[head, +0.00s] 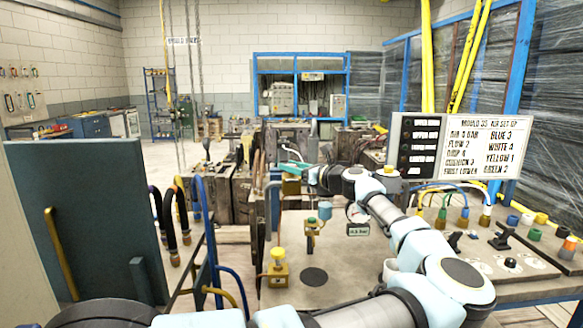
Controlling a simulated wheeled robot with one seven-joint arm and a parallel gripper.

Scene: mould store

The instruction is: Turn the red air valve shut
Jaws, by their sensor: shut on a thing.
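My arm reaches from the lower right up to the back middle of the bench. My gripper (294,167) is at its end, over a brass valve body (291,187) on a post, and is shut on the top of it. The fingers cover the knob, so its red colour and how far it is turned do not show; by its place I take it for the red air valve.
A gauge (356,212) with a small label stands beside my arm. A white instruction board (474,147) stands at right, above coloured hoses (463,213) and knobs. A dark panel (90,220) and hanging hoses stand at left. Bare bench (345,265) lies in front of the valves.

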